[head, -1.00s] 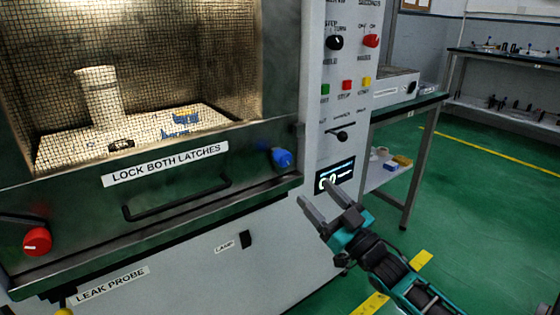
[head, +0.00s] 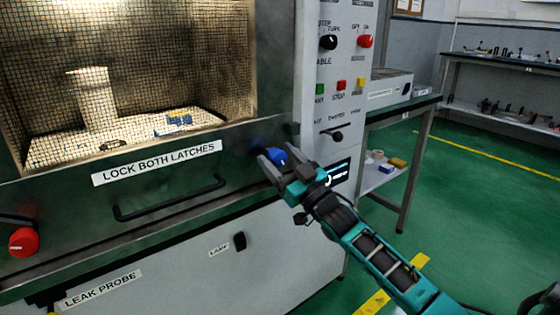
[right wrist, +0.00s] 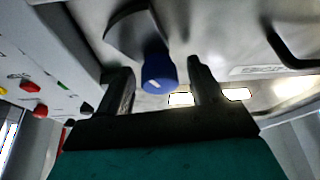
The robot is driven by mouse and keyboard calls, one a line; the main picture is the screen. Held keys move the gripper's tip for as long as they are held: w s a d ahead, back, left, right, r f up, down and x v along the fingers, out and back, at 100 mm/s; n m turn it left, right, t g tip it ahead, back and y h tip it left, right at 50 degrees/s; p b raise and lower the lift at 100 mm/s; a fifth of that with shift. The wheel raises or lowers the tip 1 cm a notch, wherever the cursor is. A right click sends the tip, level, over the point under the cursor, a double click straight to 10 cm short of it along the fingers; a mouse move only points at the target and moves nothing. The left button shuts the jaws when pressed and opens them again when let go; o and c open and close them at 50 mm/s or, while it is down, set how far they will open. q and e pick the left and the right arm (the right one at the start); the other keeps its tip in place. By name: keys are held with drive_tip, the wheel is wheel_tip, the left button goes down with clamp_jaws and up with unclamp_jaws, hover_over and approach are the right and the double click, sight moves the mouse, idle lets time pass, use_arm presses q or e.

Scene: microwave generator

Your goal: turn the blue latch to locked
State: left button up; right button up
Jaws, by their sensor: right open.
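The blue latch (head: 277,155) is a blue knob at the right end of the oven door's lower frame, partly hidden by my right gripper. My right gripper (head: 270,160) is at the knob, open, with its fingers pointing toward the door. In the right wrist view the blue latch (right wrist: 158,74) shows between and just beyond the two open fingers (right wrist: 160,88), with a small white mark on its end. I cannot tell whether the fingers touch it. The red latch (head: 24,242) is at the door's left end. My left gripper is not in view.
A dark door handle (head: 170,198) runs below the "LOCK BOTH LATCHES" label (head: 157,163). The control panel (head: 338,100) with knobs and buttons stands right of the latch. A bench (head: 405,108) stands behind on the right; green floor is open there.

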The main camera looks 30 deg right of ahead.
drive_tip(key=shift+c, duration=0.5)
drive_tip(key=c, duration=0.9)
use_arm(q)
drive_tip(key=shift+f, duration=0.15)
